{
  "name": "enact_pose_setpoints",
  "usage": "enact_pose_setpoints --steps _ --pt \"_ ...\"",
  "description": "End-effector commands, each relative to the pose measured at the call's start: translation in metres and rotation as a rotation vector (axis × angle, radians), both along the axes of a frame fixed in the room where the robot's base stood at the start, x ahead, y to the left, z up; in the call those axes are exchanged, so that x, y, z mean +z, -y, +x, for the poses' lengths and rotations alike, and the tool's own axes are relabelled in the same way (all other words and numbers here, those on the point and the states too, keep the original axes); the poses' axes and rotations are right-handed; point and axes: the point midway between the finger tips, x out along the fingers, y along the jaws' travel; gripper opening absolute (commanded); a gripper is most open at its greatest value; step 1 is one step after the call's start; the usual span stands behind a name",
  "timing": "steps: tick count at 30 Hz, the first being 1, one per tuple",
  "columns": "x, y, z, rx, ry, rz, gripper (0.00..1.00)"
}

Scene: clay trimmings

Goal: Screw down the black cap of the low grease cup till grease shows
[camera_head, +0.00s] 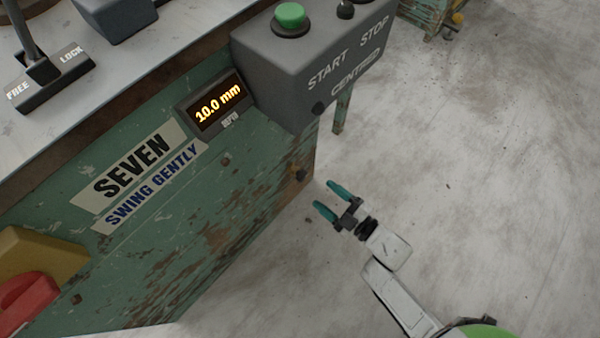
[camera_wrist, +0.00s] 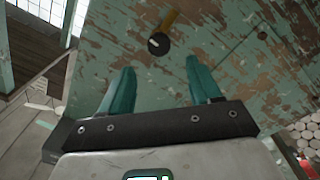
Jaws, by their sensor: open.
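The low grease cup's black cap (camera_wrist: 156,46) shows in the wrist view near the top centre, with a brass-coloured stem (camera_wrist: 169,20) running to the worn green panel. A pale mark shows on the cap; I cannot tell whether it is grease. In the head view the cap (camera_head: 300,175) is a small dark knob low at the panel's right edge. My gripper (camera_head: 326,196) has teal fingers, open and empty, just right of and below the cap there. In the wrist view my gripper (camera_wrist: 160,67) has the cap slightly beyond its tips, between their lines and apart from both.
The green machine side (camera_head: 200,240) stands close to my gripper on the left. A grey START/STOP box (camera_head: 290,75) juts out above. A red handle (camera_head: 28,300) sits low at left. Concrete floor (camera_head: 480,200) at right is open.

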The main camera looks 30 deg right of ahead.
Motion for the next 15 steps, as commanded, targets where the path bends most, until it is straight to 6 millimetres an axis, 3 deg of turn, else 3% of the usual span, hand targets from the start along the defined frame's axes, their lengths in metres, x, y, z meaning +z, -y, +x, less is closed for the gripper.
enact_pose_setpoints --steps 9,15 --pt "-0.001 -0.017 0.055 0.000 0.002 0.002 0.63" --pt "-0.001 -0.025 0.081 -0.001 0.001 0.001 0.63"
